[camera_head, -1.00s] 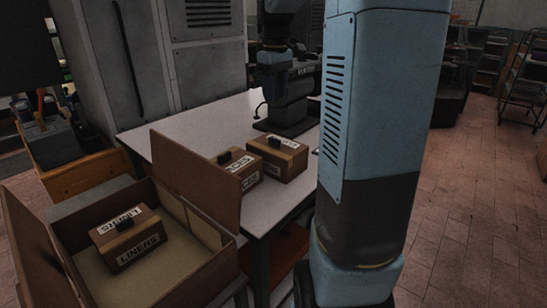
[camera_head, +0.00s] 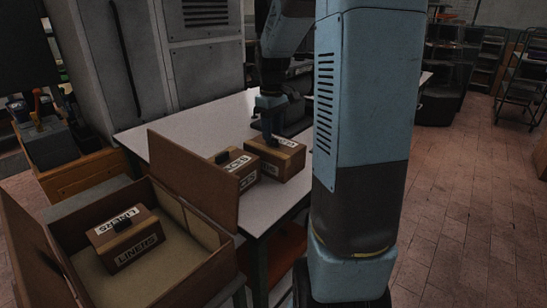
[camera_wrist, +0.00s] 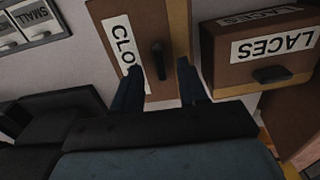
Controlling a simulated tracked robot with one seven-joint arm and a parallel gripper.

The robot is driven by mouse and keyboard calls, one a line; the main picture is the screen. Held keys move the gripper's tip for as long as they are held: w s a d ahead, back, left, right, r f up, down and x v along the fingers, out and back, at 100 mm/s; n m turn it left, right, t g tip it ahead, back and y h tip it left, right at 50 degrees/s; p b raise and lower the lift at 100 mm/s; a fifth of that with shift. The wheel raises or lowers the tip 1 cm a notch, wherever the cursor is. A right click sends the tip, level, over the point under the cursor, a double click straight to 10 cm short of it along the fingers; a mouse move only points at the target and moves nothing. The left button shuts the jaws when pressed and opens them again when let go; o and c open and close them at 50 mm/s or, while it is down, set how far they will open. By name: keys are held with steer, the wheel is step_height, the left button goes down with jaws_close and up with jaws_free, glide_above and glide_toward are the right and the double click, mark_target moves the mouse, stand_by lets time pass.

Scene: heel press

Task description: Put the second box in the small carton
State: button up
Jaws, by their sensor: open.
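A brown box (camera_head: 288,163) with a white label starting "CLO" stands at the right on the white table; it also shows in the wrist view (camera_wrist: 172,20). My gripper (camera_wrist: 158,66) is open right above it, with the box's dark handle (camera_wrist: 158,50) between the fingertips. In the head view my gripper (camera_head: 268,138) hides part of this box. A brown box labelled LACES (camera_head: 240,178) stands beside it, to its left. The open carton (camera_head: 193,283) stands in front at the left. A box labelled LINERS (camera_head: 137,252) is inside it, with bare floor to its right.
The carton's raised flap (camera_head: 193,180) stands between its inside and the boxes on the table. The table (camera_head: 185,128) is clear to the left behind the boxes. A grey panel (camera_wrist: 28,25) with SMALL labels lies at top left in the wrist view.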

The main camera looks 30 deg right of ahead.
steer(key=shift+f, duration=1.15)
steer(key=shift+c, duration=0.3)
jaws_close()
